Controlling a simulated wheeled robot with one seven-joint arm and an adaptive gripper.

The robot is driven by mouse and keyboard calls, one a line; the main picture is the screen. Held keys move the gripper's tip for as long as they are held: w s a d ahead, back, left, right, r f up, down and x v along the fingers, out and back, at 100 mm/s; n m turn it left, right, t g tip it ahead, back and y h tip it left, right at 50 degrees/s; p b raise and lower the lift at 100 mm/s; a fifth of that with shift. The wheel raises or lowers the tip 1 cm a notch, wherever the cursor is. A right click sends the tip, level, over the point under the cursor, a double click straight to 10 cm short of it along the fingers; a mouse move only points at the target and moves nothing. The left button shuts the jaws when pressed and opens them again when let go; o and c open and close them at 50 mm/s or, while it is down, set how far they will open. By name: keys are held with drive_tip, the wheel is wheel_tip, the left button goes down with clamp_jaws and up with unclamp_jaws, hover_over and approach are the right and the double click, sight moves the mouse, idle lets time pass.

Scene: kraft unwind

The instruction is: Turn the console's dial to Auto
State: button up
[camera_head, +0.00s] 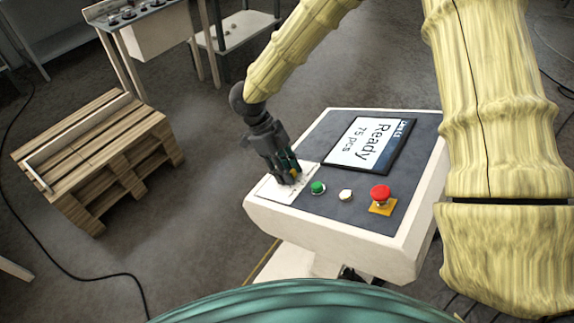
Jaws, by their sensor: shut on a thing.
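The console (335,218) is a white box with a grey sloped top. Its screen (368,145) reads "Ready 75 pcs". A pale label plate (273,192) lies at the left of the panel, and my gripper (292,176) is over it with its dark fingers reaching down. The dial is largely hidden by the fingers, which are shut on it. Its pointer position and the label markings are too small and covered to read. A green button (318,187), a white button (346,195) and a red emergency button (380,195) on a yellow plate sit right of my gripper.
A wooden pallet (95,150) lies on the floor at the left. A white workbench (150,35) stands at the back left, with a shelf table (240,35) beside it. A dark cable (62,264) runs over the floor. The floor between pallet and console is clear.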

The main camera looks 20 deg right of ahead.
drive_tip(key=m+p, duration=0.1)
drive_tip(key=m, duration=0.4)
drive_tip(key=shift+a+r+m+p, duration=0.1)
drive_tip(key=shift+m+p, duration=0.2)
drive_tip(key=shift+m, duration=0.1)
drive_tip(key=shift+a+m+y+p, duration=0.1)
drive_tip(key=shift+m+y+p, duration=0.3)
drive_tip(key=shift+m, duration=1.9)
drive_tip(key=o, duration=0.7)
drive_tip(key=v, duration=1.2)
drive_tip(key=shift+w, duration=0.15)
